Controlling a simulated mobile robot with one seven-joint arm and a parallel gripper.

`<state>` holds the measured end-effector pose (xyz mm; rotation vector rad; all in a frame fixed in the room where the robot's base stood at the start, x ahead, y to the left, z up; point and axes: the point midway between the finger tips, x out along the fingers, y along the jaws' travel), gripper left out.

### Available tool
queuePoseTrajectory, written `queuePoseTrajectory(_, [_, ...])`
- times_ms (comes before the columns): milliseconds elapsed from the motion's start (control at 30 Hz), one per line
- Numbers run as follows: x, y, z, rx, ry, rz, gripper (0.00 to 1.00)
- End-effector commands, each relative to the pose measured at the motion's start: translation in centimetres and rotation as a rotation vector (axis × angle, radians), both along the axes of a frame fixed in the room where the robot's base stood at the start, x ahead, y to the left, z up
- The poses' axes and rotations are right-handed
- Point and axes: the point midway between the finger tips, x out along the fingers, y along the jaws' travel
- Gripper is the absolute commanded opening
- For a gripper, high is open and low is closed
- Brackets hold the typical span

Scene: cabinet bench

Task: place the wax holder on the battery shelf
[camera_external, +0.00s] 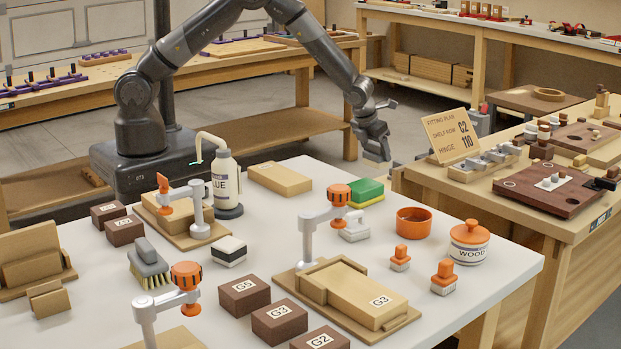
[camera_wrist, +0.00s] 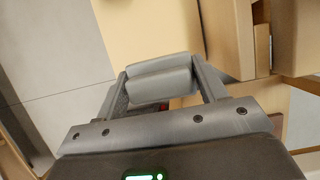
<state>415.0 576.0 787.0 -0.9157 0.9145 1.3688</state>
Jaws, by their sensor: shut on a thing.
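My gripper (camera_external: 377,150) hangs beyond the far right edge of the white table, left of the wooden sign. In the wrist view its two grey finger pads (camera_wrist: 160,79) are almost together; what lies between them is too small or hidden to make out. No thing in view is marked as the wax holder. A white jar (camera_external: 468,250) with an orange lid and a partly readable "WOOD" label stands at the white table's right corner. I cannot tell which shelf is the battery shelf.
The white table (camera_external: 500,290) holds orange-knobbed clamps, an orange bowl (camera_external: 413,224), a glue bottle (camera_external: 226,180) and labelled brown blocks. The right bench (camera_external: 460,190) carries a sign (camera_external: 451,135) and brown boards. Shelved benches stand behind. Floor shows between them.

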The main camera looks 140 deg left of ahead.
Motion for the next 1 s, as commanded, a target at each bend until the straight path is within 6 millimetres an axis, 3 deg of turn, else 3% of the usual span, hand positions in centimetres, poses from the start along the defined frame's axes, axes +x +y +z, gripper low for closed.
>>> queuePoseTrajectory(167, [-1.3,1.9,-1.9,-0.001,0.002,0.004,0.38])
queuePoseTrajectory(400, [-4.2,6.6,-5.2,0.0,0.001,0.004,0.38])
queuePoseTrajectory(600, [-5.7,9.3,-7.0,0.0,0.0,0.002,0.38])
queuePoseTrajectory(833, [-6.1,9.9,-8.3,-0.001,0.001,-0.001,0.38])
queuePoseTrajectory(1000, [-6.0,9.9,-10.8,-0.001,0.001,-0.001,0.38])
